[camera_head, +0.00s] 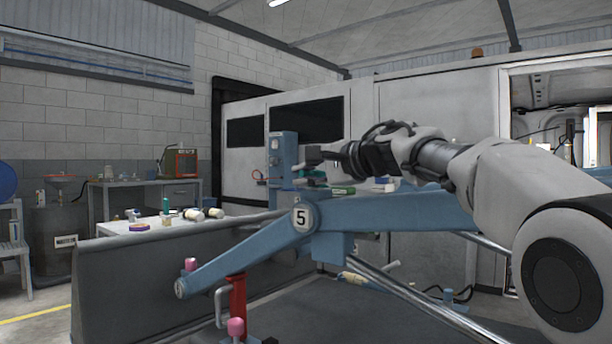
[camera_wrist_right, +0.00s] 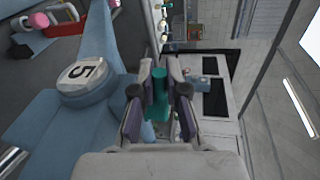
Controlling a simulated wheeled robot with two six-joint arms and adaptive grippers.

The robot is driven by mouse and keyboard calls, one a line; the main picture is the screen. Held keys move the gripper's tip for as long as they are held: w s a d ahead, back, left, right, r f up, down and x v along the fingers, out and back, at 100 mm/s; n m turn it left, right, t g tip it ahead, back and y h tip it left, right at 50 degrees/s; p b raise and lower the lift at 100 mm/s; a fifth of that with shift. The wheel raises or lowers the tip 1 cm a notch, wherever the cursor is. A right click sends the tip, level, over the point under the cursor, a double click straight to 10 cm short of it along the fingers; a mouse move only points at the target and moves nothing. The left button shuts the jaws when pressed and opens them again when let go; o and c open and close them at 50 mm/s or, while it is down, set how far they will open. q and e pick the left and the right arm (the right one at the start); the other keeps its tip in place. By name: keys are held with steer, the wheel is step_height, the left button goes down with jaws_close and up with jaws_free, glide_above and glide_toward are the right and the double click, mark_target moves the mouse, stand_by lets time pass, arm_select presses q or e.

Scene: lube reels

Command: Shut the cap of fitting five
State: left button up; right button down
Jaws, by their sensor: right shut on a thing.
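A round white plate with a black 5 (camera_head: 303,217) sits on the joint of a blue arm-like machine part (camera_head: 395,210). It also shows in the right wrist view (camera_wrist_right: 82,76). My right gripper (camera_head: 312,158) is just above and behind this plate. In the right wrist view its two fingers (camera_wrist_right: 160,88) are shut on a teal piece (camera_wrist_right: 157,95), which stands between them. Some teal (camera_head: 310,174) also shows just under the gripper in the head view. I cannot tell whether the teal piece is the cap of fitting five, or whether it is open. My left gripper is not in view.
Pink knobs (camera_head: 190,264) (camera_head: 235,327) stand by a red post (camera_head: 238,293) at the lower left. A light table (camera_head: 120,247) with bottles and small items is at the left. A blue box (camera_head: 282,150) stands behind my gripper. A steel rod (camera_head: 420,300) slopes across the front.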

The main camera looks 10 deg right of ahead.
steer(key=c, duration=1.2)
jaws_free()
